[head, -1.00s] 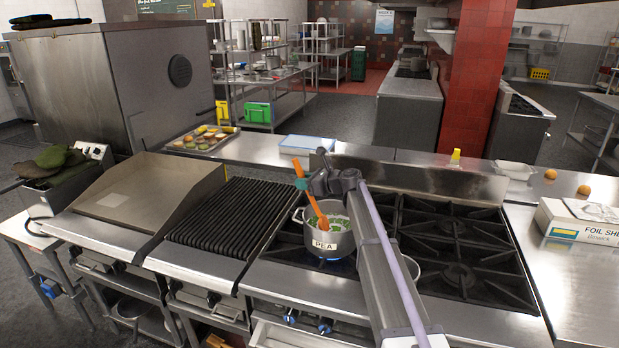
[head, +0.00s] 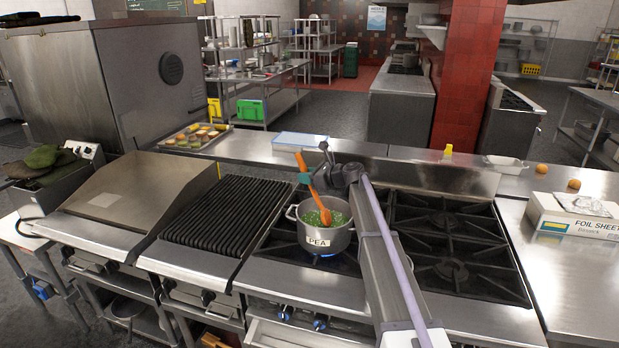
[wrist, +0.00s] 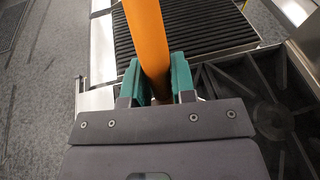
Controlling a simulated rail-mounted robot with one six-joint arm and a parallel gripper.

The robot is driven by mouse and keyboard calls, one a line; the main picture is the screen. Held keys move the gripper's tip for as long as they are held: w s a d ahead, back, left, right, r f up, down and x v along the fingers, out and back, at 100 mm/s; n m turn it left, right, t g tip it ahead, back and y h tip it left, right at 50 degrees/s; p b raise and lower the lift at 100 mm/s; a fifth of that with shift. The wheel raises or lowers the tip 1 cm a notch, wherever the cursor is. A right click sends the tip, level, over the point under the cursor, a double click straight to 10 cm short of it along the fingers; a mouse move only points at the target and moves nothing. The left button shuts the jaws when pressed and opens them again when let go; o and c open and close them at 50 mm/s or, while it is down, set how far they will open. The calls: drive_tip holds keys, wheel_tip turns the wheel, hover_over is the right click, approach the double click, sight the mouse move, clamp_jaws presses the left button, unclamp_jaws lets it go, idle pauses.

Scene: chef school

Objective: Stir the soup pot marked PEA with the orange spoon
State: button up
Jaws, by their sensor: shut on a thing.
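The soup pot marked PEA (head: 325,240) is a steel pot with two side handles, standing on a burner with a blue flame under it. Green soup (head: 336,217) shows inside. The orange spoon (head: 318,205) leans in the pot, its lower end in the soup and its handle rising up and to the left. My gripper (head: 304,178), with green fingers, is above the pot's back left rim and shut on the spoon's handle. In the wrist view the orange handle (wrist: 148,40) runs between the green fingers (wrist: 160,85). The spoon's tip is hidden in the soup.
The black stove grates (head: 452,245) lie right of the pot, partly behind my arm. A ribbed grill (head: 225,215) is to the left. A blue-lidded tray (head: 299,141) and a tray of food (head: 197,137) sit on the back counter.

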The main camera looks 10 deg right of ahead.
wheel_tip(320, 180, up, 11)
drive_tip(key=p, duration=1)
drive_tip(key=shift+f+p, duration=0.15)
drive_tip(key=shift+p, duration=0.2)
drive_tip(key=shift+f, duration=0.1)
drive_tip(key=shift+d, duration=0.1)
